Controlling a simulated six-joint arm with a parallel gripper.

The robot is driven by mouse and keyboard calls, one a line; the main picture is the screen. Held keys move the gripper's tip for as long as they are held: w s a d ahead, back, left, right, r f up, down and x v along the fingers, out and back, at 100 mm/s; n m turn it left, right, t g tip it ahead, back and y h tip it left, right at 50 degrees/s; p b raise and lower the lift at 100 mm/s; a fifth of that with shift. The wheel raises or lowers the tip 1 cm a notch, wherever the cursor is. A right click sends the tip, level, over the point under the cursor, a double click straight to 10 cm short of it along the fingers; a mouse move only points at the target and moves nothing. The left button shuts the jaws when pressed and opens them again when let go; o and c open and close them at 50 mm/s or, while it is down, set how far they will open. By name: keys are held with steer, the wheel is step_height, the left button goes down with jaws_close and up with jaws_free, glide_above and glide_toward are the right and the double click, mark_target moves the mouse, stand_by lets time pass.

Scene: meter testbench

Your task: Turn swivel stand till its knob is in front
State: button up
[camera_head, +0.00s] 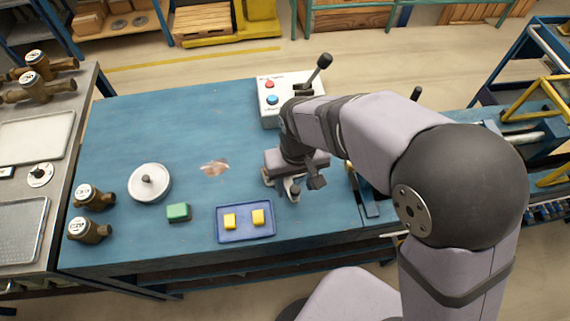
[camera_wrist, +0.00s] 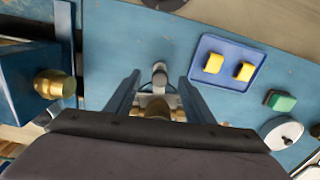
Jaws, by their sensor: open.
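The swivel stand (camera_wrist: 145,101) is mostly hidden under my gripper. In the wrist view a pale base and a brass body show between the fingers, with a grey knob (camera_wrist: 160,75) sticking out toward the table's front edge. In the head view the grey knob (camera_head: 295,190) shows just below my wrist, on the stand's near side. My gripper (camera_wrist: 159,82) is open and points down over the stand, one finger on each side of the knob. A gap shows beside each finger; contact lower down cannot be told.
A blue tray (camera_head: 245,236) with two yellow blocks lies close by at the front left. A green block (camera_head: 178,212) and a white knobbed disc (camera_head: 150,184) are farther left. A button box (camera_head: 271,118) with a lever stands behind. Brass meters (camera_head: 85,231) stand at far left.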

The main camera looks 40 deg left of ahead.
steer(key=shift+s+a+p, duration=0.55)
steer(key=shift+s+p, duration=0.15)
steer(key=shift+p, duration=0.05)
stand_by(0.7)
steer(key=o, duration=0.5)
steer(key=shift+c, duration=0.2)
step_height(320, 180, up, 6)
steer(key=p, duration=0.4)
steer(key=shift+f+p, duration=0.2)
steer(key=shift+p, duration=0.2)
stand_by(0.3)
